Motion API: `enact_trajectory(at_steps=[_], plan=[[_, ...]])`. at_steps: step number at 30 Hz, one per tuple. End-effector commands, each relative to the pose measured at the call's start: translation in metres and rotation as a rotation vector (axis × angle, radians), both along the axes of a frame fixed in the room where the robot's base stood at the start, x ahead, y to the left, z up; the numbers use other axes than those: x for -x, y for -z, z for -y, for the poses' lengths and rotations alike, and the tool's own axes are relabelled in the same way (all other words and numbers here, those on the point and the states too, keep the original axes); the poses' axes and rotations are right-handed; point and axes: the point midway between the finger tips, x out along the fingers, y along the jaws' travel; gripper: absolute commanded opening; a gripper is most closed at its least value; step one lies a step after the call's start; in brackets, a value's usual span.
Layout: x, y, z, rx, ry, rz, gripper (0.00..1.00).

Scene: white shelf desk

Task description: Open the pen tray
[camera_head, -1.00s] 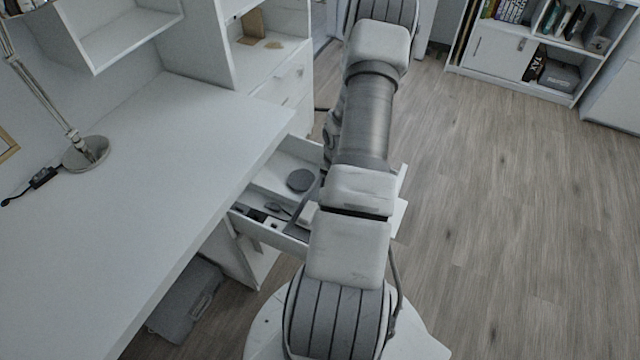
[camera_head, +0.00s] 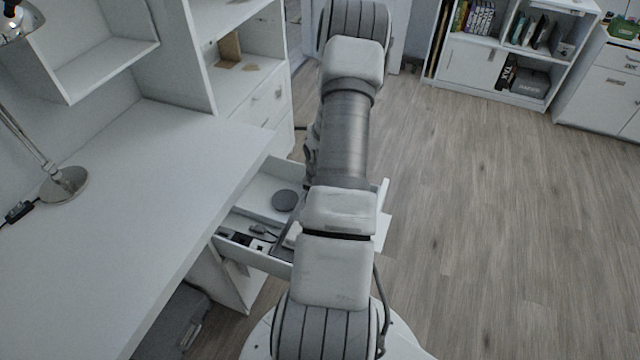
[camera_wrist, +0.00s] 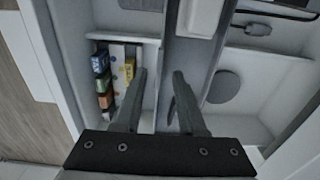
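A white drawer under the desk stands pulled out in the head view, and its rim (camera_head: 252,259) shows left of my arm. Inside it, the wrist view shows a long grey tray-like strip (camera_wrist: 188,62) running between the compartments; I cannot tell for sure that this is the pen tray. My gripper (camera_wrist: 159,74) is over the drawer, its two dark fingers apart on either side of a thin upright wall beside the strip. I cannot tell whether they touch it. My arm hides my gripper and part of the drawer in the head view.
The drawer holds small coloured boxes (camera_wrist: 102,75), a grey disc (camera_head: 285,200) and a white block (camera_wrist: 200,17). The white desk top (camera_head: 150,190) is left, with a lamp (camera_head: 63,184). A grey bin (camera_head: 178,318) is below. Wooden floor (camera_head: 500,230) is clear to the right.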

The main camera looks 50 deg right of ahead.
Motion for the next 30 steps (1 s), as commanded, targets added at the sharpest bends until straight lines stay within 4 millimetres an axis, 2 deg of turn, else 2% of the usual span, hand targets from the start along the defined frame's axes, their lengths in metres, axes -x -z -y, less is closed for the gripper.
enact_trajectory(at_steps=[12,18,24,30], plan=[[0.0,-0.1,0.001,0.005,0.0,0.002,0.4],[0.0,-0.138,0.001,0.004,0.0,0.002,0.4],[0.0,-0.156,0.0,0.002,0.0,0.001,0.4],[0.0,-0.158,0.0,0.0,0.0,0.0,0.4]])
